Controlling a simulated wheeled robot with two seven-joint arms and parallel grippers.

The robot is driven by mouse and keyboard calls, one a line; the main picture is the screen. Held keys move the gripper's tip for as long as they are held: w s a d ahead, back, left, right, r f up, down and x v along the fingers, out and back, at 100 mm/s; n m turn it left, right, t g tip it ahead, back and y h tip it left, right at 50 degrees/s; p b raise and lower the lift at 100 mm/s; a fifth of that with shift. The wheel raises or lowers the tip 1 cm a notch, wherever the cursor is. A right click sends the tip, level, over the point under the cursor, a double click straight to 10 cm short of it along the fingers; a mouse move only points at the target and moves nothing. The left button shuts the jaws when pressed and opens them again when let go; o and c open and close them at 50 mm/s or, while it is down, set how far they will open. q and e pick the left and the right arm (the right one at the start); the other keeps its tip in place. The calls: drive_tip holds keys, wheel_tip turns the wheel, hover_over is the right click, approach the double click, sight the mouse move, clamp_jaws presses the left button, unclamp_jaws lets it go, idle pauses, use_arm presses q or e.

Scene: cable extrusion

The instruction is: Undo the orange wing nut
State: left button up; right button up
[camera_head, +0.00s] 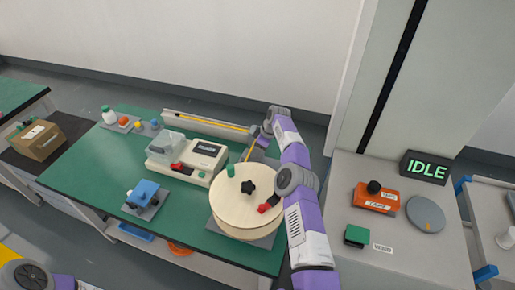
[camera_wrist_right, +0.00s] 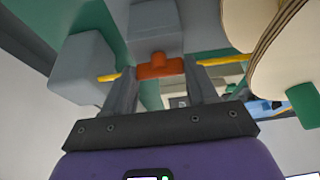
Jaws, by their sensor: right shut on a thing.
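The orange wing nut (camera_wrist_right: 160,67) shows in the right wrist view as a small T-shaped piece against a grey block (camera_wrist_right: 157,28). My right gripper (camera_wrist_right: 159,72) is shut on it, one grey finger on each side. In the head view my right gripper (camera_head: 258,138) is beyond the wooden spool, near the back of the green table; the nut itself is hidden there. A yellow cable (camera_wrist_right: 222,60) shows on both sides of the fingers. My left gripper is out of view.
A large wooden spool (camera_head: 233,207) with a black knob stands close beside my right arm. A grey machine with a clear cover (camera_head: 165,145) and a blue device (camera_head: 147,192) stand to its left. A side cabinet (camera_head: 370,257) holds an orange tape box (camera_head: 376,198) and an IDLE sign (camera_head: 425,168).

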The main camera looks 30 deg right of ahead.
idle(0.4)
drive_tip(key=o, duration=1.1)
drive_tip(key=shift+c, duration=0.2)
drive_tip(key=shift+r, duration=0.1)
drive_tip(key=v, duration=0.7)
drive_tip(key=shift+r+p, duration=0.15)
drive_tip(key=shift+p, duration=0.15)
drive_tip(key=shift+s+d, duration=0.1)
drive_tip(key=shift+s, duration=0.05)
